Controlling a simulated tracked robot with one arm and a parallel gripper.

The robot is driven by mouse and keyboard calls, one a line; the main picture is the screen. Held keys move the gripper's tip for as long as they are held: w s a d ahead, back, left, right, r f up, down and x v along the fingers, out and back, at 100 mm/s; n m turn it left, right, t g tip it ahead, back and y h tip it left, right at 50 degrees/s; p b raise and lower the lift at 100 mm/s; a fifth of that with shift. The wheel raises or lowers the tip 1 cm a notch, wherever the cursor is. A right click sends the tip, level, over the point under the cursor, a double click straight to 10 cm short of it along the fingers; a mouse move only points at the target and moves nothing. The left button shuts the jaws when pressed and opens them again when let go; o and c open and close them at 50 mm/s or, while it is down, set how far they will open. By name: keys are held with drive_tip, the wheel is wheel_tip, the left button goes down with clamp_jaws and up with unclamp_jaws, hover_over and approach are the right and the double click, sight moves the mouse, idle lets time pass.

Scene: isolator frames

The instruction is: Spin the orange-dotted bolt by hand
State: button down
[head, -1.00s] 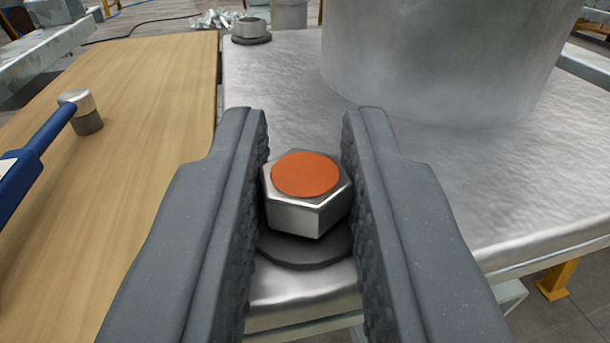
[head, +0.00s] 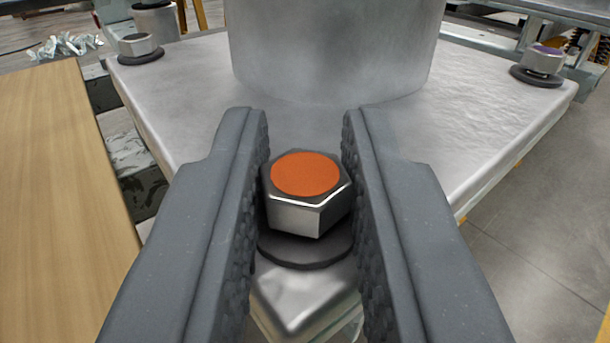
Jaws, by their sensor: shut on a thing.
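The orange-dotted bolt (head: 305,216) is a steel hex head with a round orange dot on top. It stands upright above a dark washer (head: 306,251) at the near corner of a metal base plate (head: 180,105). My gripper (head: 305,150) has one dark textured finger on each side of the bolt head and is shut on it. The bolt's shank is hidden under the head and washer.
A large metal cylinder (head: 335,45) rises from the plate just beyond my fingers. A wooden board (head: 50,190) lies at left.

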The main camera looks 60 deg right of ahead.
drive_tip(key=shift+s+d+f+m+g+h, duration=0.1)
drive_tip(key=shift+d+m+g+h, duration=0.2)
drive_tip(key=shift+d+m+g, duration=0.15)
drive_tip(key=c, duration=1.4)
unclamp_jaws()
drive_tip(key=shift+o, duration=0.2)
drive_tip(key=shift+a, duration=0.15)
drive_tip(key=shift+s+a, duration=0.15)
drive_tip(key=shift+a, duration=0.45)
drive_tip(key=v, duration=1.2)
drive_tip(key=shift+s, duration=0.35)
drive_tip(key=shift+o, duration=0.3)
drive_tip(key=shift+a, duration=0.1)
